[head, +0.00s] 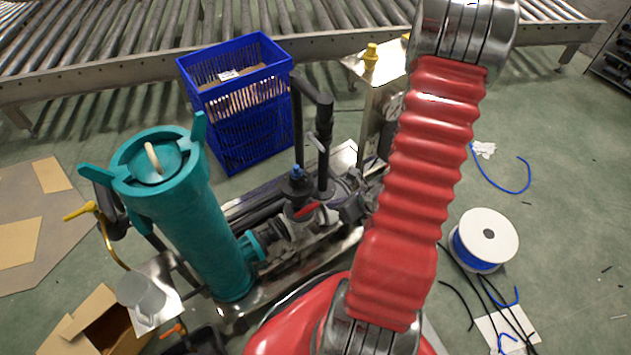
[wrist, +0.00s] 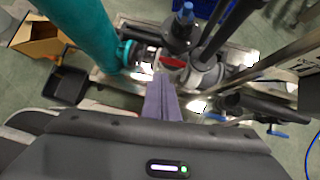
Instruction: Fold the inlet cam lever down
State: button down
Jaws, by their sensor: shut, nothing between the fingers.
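A short red lever (head: 307,212) sits on the pipe fitting between the teal filter housing (head: 202,225) and the pump unit in the head view. It also shows in the wrist view (wrist: 173,62), just beyond my fingertips. I cannot tell for sure whether it is the inlet cam lever. A small light lever (head: 318,145) shows on the black upright pipe. My gripper (wrist: 161,80) is shut and empty, its purple-grey fingers pointing at the fittings. A gap or contact with the red lever cannot be judged. The head view does not show my gripper.
Black upright pipes (head: 324,130) and a blue-topped fitting (head: 297,182) stand close by. A steel cabinet (head: 375,105) stands at the right rear. A cable spool (head: 484,239) and an open carton (head: 100,325) lie on the floor.

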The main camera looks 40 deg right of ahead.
jog(key=d, duration=0.1)
jog(key=w+r, duration=0.1)
jog(key=w+d+t+h, duration=0.1)
jog(key=shift+d+r+n, duration=0.25)
jog(key=shift+d+n, duration=0.1)
jog(key=shift+n, duration=0.05)
jog(key=w+f, duration=0.5)
jog(key=w, duration=0.5)
jog(key=shift+w+a, duration=0.15)
jog(key=shift+a, duration=0.2)
dwell(0.4)
jog(key=shift+d+f, duration=0.1)
